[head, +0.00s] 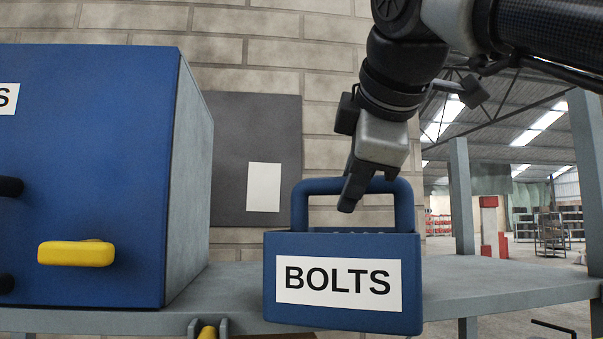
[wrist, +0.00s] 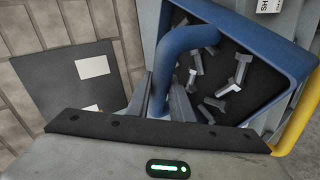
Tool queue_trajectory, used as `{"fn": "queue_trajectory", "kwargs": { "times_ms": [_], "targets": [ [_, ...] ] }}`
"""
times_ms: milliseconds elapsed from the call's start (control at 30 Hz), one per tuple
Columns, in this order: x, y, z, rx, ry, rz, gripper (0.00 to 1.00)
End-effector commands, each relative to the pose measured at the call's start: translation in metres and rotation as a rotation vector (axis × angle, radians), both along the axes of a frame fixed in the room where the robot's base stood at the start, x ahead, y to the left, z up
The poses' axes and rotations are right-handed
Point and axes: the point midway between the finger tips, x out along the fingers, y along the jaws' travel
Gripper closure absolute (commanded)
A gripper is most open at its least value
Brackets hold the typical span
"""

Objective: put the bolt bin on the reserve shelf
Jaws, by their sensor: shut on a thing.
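The bolt bin (head: 343,316) is a blue open box with a white "BOLTS" label and a blue loop handle on top. My gripper (head: 355,190) is shut on the bin's handle from above. In the wrist view the handle (wrist: 171,62) runs between the fingers (wrist: 165,100), and several grey bolts lie in the bin (wrist: 225,18). In the head view the bin hangs upright in front of a grey shelf (head: 500,278). I cannot tell whether it touches the shelf. No label names this shelf as the reserve shelf.
A large blue cabinet (head: 100,150) with a yellow handle (head: 76,253) stands on the shelf at left. A dark wall panel (head: 230,150) with a white sheet is behind. The shelf right of the bin is clear; a grey post (head: 462,195) stands behind it.

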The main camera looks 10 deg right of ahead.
Motion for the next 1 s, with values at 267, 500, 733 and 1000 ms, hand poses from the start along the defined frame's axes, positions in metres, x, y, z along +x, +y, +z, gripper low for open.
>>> {"fn": "queue_trajectory", "kwargs": {
  "times_ms": [267, 500, 733, 1000],
  "targets": [
    [-0.001, 0.000, 0.003, 0.003, -0.010, 0.000, 1.00],
    [0.000, 0.000, -0.002, 0.000, 0.000, 0.000, 0.61],
    [0.000, 0.000, -0.001, 0.000, 0.000, 0.000, 0.61],
    [-0.023, -0.001, 0.015, 0.000, -0.003, -0.001, 0.61]
  ]
}}
